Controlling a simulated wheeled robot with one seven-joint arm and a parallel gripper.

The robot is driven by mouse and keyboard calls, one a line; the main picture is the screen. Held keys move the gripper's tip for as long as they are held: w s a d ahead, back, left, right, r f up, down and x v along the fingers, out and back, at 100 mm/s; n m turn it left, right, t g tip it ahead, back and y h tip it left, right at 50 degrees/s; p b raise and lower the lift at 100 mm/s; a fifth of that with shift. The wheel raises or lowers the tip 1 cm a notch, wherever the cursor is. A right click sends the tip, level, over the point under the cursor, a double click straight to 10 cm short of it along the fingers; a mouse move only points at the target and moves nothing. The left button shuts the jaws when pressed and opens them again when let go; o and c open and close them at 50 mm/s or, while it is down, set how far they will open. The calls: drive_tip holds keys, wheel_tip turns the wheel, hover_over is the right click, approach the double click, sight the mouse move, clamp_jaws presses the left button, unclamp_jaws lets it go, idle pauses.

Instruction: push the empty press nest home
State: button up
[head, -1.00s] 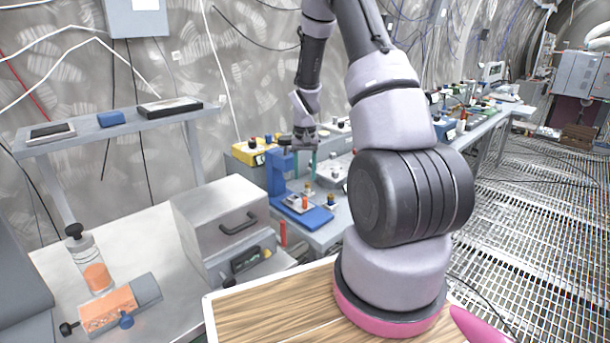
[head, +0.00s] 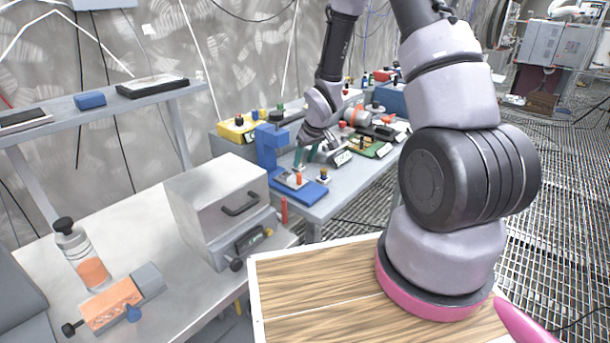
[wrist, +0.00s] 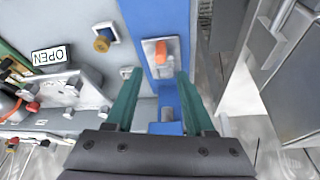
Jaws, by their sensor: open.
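The blue press (head: 268,150) stands on the bench left of my gripper in the head view, with a flat blue base (head: 312,193). The press nest (head: 288,180) is a small grey metal plate on that base, with an orange-red upright piece on it. In the wrist view the nest (wrist: 171,62) lies just beyond my fingertips, roughly between them in the picture. My gripper (head: 305,158) is open, its two teal fingers apart with nothing between them. It also shows in the wrist view (wrist: 159,75). I cannot tell whether a finger touches the nest.
A brass knob (wrist: 103,40) on a pale plate stands beside the blue base. In the head view a grey box with a handle (head: 220,200) stands near the press, and a yellow box (head: 238,129) behind.

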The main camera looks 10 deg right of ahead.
sight(299, 174)
drive_tip(key=x, duration=0.8)
drive_tip(key=shift+w+f, duration=0.1)
drive_tip(key=shift+f, duration=0.15)
clamp_jaws()
idle(1.0)
